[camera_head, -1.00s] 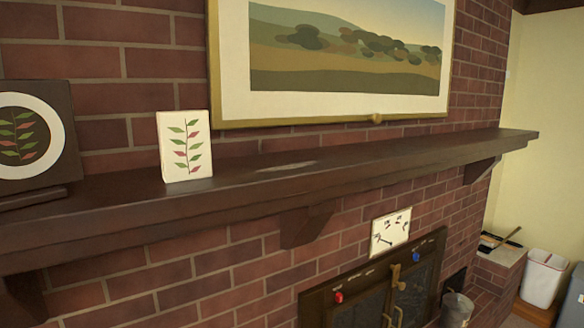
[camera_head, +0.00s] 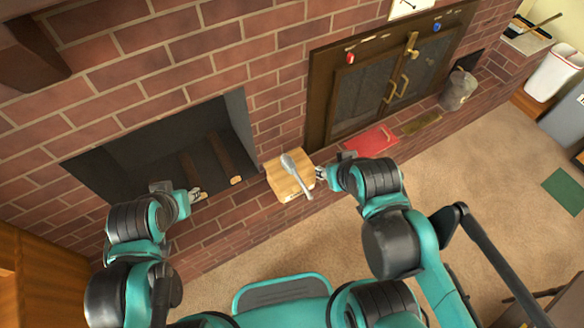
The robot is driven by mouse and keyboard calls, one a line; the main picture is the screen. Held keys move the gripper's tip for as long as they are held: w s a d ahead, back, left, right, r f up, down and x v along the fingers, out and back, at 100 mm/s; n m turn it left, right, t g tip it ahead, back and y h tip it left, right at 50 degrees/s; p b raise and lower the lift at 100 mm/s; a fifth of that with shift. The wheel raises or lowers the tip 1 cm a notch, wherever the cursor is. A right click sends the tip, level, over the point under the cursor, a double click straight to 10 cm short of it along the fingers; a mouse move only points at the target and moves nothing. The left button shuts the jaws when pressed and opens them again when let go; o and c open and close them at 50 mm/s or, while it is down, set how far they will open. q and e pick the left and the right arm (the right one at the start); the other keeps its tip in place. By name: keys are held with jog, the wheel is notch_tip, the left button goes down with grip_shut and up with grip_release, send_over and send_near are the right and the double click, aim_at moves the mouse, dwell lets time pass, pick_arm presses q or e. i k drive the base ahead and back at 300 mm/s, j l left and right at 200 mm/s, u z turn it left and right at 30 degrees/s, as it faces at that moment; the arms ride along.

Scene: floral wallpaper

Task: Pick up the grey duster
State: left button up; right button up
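A grey object with a rounded head and a thin handle, which looks like the grey duster (camera_head: 290,164), lies across the top of a light wooden box (camera_head: 279,185) on the brick hearth ledge. Its handle slants down and to the right. My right gripper (camera_head: 320,172) is just right of the box, close to the duster's handle end and not visibly holding it. My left gripper (camera_head: 197,193) is farther left, in front of the dark fireplace opening. Both grippers are too small in view to show whether their fingers are open.
The fireplace opening (camera_head: 150,152) is behind my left gripper. A red flat item (camera_head: 371,141) lies on the ledge right of my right gripper, before the glazed doors (camera_head: 380,88). A metal bucket (camera_head: 458,90) stands farther right. Carpet (camera_head: 480,190) on the right is mostly clear.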

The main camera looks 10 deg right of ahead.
aim_at(290, 165)
jog(key=u, duration=0.3)
jog(key=l+u, duration=0.4)
jog(key=l, duration=0.25)
jog(key=l+u, duration=0.45)
jog(key=l, duration=0.6)
jog(key=k+l, duration=0.15)
jog(key=l, duration=0.7)
jog(key=k+u, duration=0.05)
